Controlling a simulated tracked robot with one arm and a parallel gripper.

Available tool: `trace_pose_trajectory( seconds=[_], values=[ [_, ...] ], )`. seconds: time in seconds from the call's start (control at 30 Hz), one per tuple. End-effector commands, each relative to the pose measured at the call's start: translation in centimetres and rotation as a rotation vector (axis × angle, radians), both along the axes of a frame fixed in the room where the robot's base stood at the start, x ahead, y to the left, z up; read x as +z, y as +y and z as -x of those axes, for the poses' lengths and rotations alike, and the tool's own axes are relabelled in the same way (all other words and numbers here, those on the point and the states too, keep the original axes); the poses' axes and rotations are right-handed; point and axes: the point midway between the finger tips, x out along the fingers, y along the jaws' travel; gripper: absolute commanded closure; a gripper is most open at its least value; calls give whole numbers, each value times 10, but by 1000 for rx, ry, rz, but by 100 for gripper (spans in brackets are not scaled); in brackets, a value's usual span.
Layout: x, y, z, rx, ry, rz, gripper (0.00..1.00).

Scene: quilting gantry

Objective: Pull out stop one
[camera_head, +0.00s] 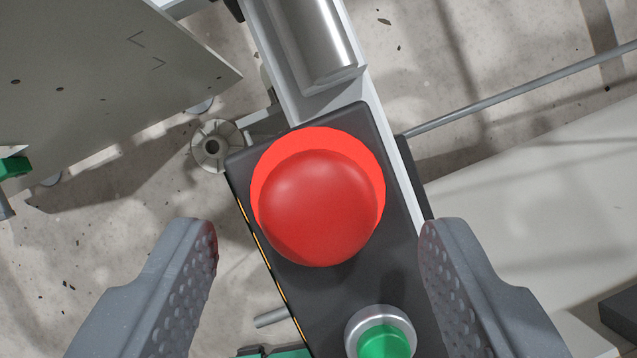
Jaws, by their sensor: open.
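A large red mushroom stop button (318,205) sits on a dark control box (385,180) near the middle of the view. Its domed cap shows in front of a brighter red rim. My gripper (318,240) is open, with one grey, studded finger on each side of the box. The fingers are apart from the button, and nothing is held between them. How far the fingertips are from the button in depth, I cannot tell.
A green button (384,341) in a metal ring sits below the stop on the same box. A metal cylinder (312,40) lies above it on a pale rail. A grey panel (90,70) is at upper left, a pale beam (550,200) at right. A thin rod (520,90) runs right.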

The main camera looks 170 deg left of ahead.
Motion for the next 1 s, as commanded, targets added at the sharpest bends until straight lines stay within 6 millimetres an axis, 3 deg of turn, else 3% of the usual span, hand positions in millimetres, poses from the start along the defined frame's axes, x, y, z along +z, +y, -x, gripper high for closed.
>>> trace_pose_trajectory(
  seconds=[0.2, 0.57, 0.73, 1.0],
  values=[
    [-13, -1, -4, 0, 1, 0, 45],
    [-14, 0, -5, 0, 1, -1, 45],
    [-14, 0, -5, 1, 1, -1, 92],
    [0, 0, -6, 1, -2, 0, 94]
  ],
)
